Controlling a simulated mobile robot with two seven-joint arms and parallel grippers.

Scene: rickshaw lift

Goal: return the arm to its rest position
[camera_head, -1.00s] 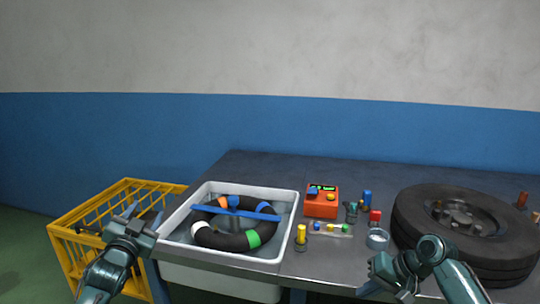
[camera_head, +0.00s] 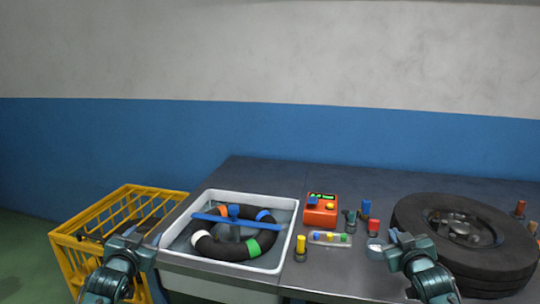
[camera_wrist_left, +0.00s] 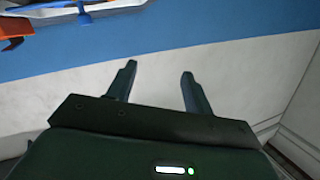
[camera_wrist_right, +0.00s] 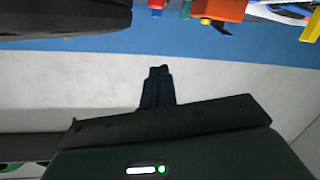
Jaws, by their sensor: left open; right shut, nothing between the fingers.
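My left gripper (camera_head: 133,240) is at the lower left in the head view, in front of the yellow crate and left of the white basin. In the left wrist view its two fingers (camera_wrist_left: 156,78) stand apart with nothing between them. My right gripper (camera_head: 402,240) is in front of the tire's left side, close to the small metal cup, in the head view. In the right wrist view its fingers (camera_wrist_right: 158,85) are together and empty. Whether it touches the cup or tire cannot be told.
A yellow crate (camera_head: 75,238) stands left of the table (camera_head: 330,178). The white basin (camera_head: 172,255) holds a black ring (camera_head: 228,250) and blue bar (camera_head: 215,219). An orange box (camera_head: 321,217), small coloured parts and a metal cup (camera_head: 375,252) lie between basin and tire (camera_head: 455,255).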

